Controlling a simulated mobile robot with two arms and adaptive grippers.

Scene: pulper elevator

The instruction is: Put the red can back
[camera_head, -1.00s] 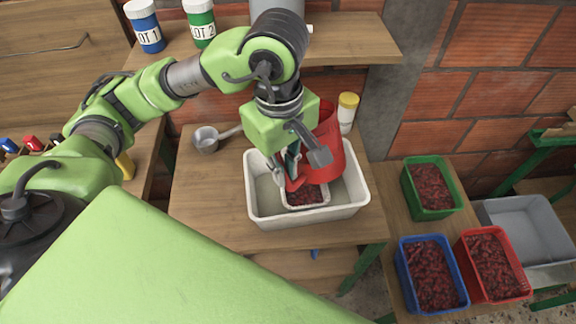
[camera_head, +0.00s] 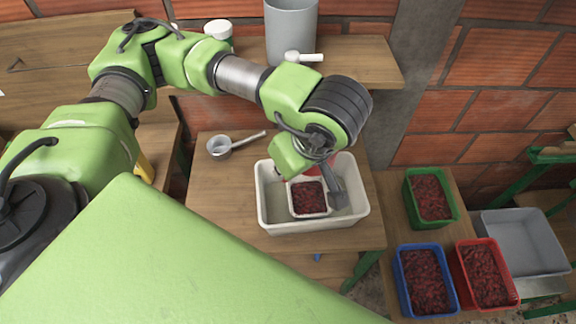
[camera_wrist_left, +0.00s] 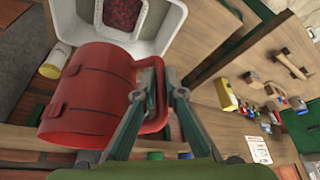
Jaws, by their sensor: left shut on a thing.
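The red can (camera_wrist_left: 95,95) is a wide red vessel with a loop handle, large in the left wrist view. My left gripper (camera_wrist_left: 163,82) is shut on its handle. In the head view my left gripper (camera_head: 334,192) is over the white tub (camera_head: 268,208), and my arm hides nearly all of the can. Only a sliver of red shows behind a small white container (camera_head: 294,208) of dark red cherries inside the tub. In the left wrist view the can is beside the white tub (camera_wrist_left: 172,22), overlapping its edge. My right gripper is not in view.
A metal scoop (camera_head: 219,147) lies on the wooden table left of the tub. A shelf (camera_head: 372,65) above holds a grey bucket (camera_head: 291,30). Green, blue and red crates (camera_head: 410,275) of cherries stand right, near an empty grey crate (camera_head: 520,238).

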